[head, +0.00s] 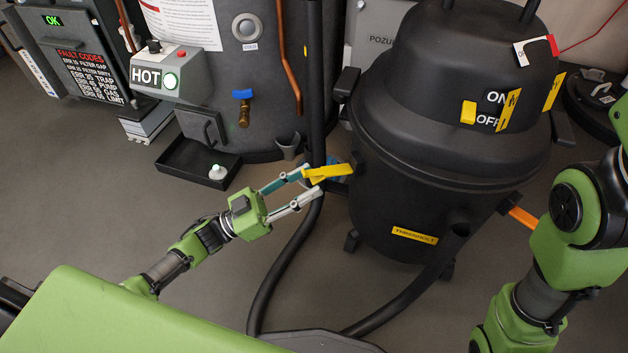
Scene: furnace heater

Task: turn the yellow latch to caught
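The yellow latch (335,172) is a flat bar on the left side of the black vacuum drum (395,205). It points left, away from the drum, and lies almost level in the picture. My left gripper (312,181) reaches it from the lower left, with one finger above and one below its outer end. Whether both fingers press on the latch is too small to tell. An orange latch (522,217) sticks out on the drum's right side. My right arm is at the right edge; its gripper is out of view.
A black hose (276,268) loops below the latch, and a dark upright pipe (315,85) stands just behind it. Floor at left is clear.

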